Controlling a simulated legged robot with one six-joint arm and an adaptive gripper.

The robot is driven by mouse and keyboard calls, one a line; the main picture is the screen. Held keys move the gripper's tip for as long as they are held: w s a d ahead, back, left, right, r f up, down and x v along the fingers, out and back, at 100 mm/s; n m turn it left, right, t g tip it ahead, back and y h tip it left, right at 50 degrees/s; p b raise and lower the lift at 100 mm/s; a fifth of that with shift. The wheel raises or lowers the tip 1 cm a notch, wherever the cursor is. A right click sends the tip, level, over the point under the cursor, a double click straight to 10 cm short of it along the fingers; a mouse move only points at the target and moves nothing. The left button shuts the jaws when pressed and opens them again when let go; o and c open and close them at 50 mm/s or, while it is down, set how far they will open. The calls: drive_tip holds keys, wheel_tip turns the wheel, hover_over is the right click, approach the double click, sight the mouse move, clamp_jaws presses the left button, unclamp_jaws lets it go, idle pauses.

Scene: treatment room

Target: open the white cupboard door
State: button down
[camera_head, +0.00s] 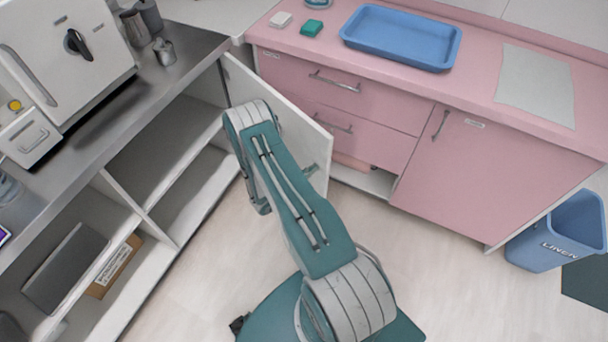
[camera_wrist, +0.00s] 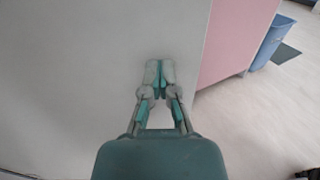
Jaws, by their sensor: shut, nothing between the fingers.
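The white cupboard door (camera_head: 309,118) stands swung wide open at the right end of the cupboard under the metal counter. The shelves inside the cupboard (camera_head: 165,150) are exposed. My arm covers much of the door in the head view. In the wrist view a plain pale panel (camera_wrist: 75,70), which looks like the door, fills the left and middle. My gripper (camera_wrist: 160,75) is shut and empty in front of this panel, its fingertips together near the panel's right part. I cannot tell if they touch it.
Pink drawers and a pink cabinet (camera_head: 490,180) stand just right of the door, with a blue tray (camera_head: 400,68) on top. A blue linen bin (camera_head: 540,240) is at the far right. The metal counter (camera_head: 190,50) runs along the left. Pale floor (camera_head: 440,285) is clear between.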

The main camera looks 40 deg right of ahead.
drive_tip(key=d, duration=1.1)
drive_tip(key=shift+d, duration=0.2)
